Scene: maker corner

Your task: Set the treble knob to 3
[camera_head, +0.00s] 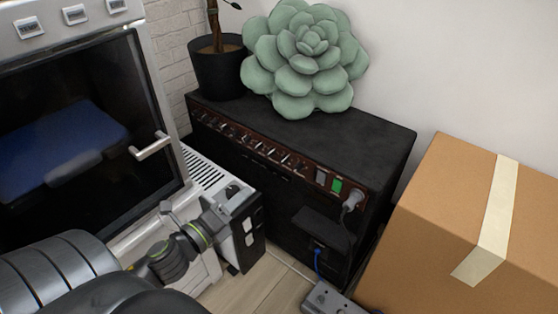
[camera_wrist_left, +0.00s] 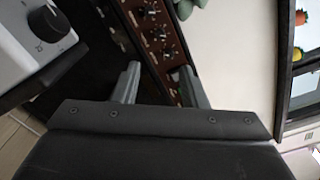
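The black amplifier (camera_head: 300,205) stands against the wall with a reddish-brown control panel (camera_head: 262,148) along its upper front edge. The panel holds a row of small dark knobs; their labels and settings are too small to read, so I cannot tell which is the treble knob. My left gripper (camera_head: 222,210) is in front of the amplifier, below the panel's left part. In the left wrist view, my left gripper (camera_wrist_left: 158,74) has its two grey fingers apart with nothing held between them. Several panel knobs (camera_wrist_left: 159,34) show beyond the fingertips, apart from them. My right gripper is not in view.
A white device with a dark knob (camera_head: 233,190) stands close by my left gripper. A white oven (camera_head: 150,125) is at left. A plush succulent (camera_head: 305,55) and a potted plant (camera_head: 218,72) are on the amplifier. A cardboard box (camera_head: 430,230) is at right.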

